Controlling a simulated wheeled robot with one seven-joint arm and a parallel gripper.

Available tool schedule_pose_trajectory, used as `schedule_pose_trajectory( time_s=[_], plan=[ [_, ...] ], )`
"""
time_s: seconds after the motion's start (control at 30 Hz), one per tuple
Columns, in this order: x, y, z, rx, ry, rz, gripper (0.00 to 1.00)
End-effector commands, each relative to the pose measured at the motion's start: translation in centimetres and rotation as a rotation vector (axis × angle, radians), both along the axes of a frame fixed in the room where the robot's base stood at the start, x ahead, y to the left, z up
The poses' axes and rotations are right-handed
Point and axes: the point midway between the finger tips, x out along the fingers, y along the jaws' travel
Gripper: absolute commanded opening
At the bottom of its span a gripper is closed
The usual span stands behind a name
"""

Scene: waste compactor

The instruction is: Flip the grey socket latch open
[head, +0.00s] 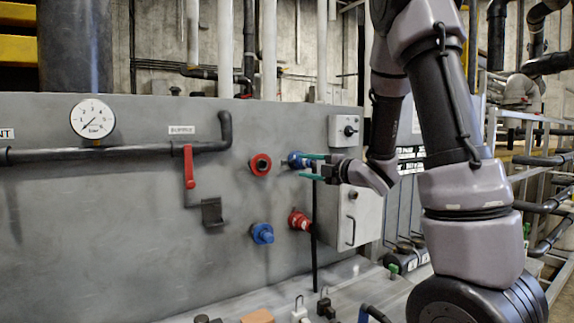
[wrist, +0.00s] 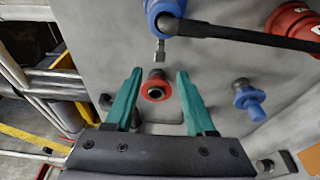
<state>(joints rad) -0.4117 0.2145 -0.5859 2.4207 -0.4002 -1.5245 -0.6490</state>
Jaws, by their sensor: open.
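A small grey metal piece (wrist: 160,48), seemingly the socket latch, sticks out from the upper blue socket (wrist: 165,12) in the wrist view. In the head view it is a tiny grey stub (head: 284,163) left of that blue socket (head: 295,158). My gripper (head: 301,165) is open at this socket, one teal finger above the other. In the wrist view my gripper (wrist: 160,71) has its fingers on either side of a gap in line with the grey piece, and nothing is held. Contact with the latch cannot be told.
The upper red socket (head: 260,165) and lower blue (head: 262,233) and red (head: 299,221) sockets stick out nearby. A black hose (wrist: 250,36) runs from the upper blue socket. A switch box (head: 346,131) and grey cabinet (head: 360,215) stand right. A red-handled valve (head: 189,166) is left.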

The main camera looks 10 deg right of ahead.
Motion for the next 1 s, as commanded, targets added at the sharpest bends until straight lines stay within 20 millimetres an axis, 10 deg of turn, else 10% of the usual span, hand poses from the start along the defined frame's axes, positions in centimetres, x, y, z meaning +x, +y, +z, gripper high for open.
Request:
schedule_pose_trajectory(
  time_s=[0.4,0.83,1.0],
  plan=[
    [5.7,4.4,0.0,0.001,0.001,0.002,0.55],
    [6.6,5.0,0.0,0.003,0.0,0.0,0.55],
    [6.5,5.0,0.0,0.003,0.0,0.0,0.0]
  ],
)
